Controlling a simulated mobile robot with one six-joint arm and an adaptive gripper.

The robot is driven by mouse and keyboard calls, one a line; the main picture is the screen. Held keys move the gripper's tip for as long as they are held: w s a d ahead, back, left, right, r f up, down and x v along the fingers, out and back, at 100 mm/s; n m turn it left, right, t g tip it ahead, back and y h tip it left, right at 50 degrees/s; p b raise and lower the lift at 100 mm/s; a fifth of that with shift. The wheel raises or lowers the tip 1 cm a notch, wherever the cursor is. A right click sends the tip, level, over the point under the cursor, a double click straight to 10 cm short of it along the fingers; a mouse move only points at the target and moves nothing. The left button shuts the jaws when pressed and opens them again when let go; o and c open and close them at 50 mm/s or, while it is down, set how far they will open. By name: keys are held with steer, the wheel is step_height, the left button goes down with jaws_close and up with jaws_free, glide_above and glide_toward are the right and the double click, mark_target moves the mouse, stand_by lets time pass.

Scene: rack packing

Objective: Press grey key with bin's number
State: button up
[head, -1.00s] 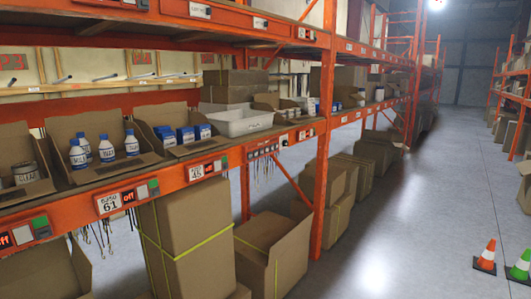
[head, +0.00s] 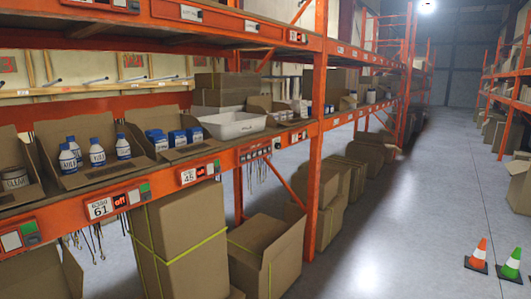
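My gripper is not in view. Several control panels run along the orange shelf edge in the head view. The nearest full panel has a white label reading 61 (head: 98,208), a red display reading "off" (head: 120,199) and a grey key (head: 133,193) beside a green key (head: 144,187). Further along is a label that looks like 45 (head: 187,176), with a lit red display (head: 200,171); its small keys are hard to make out. At the far left edge, a larger grey key (head: 10,241) sits beside another green key (head: 29,228); that panel's label is out of frame.
Open cardboard bins hold white-and-blue bottles (head: 97,152), blue boxes (head: 157,140) and a can (head: 15,179). A white tote (head: 234,125) stands on the shelf. Tall cartons (head: 180,240) fill the space below. The aisle floor (head: 380,235) is clear up to orange (head: 478,253) and green cones (head: 511,262).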

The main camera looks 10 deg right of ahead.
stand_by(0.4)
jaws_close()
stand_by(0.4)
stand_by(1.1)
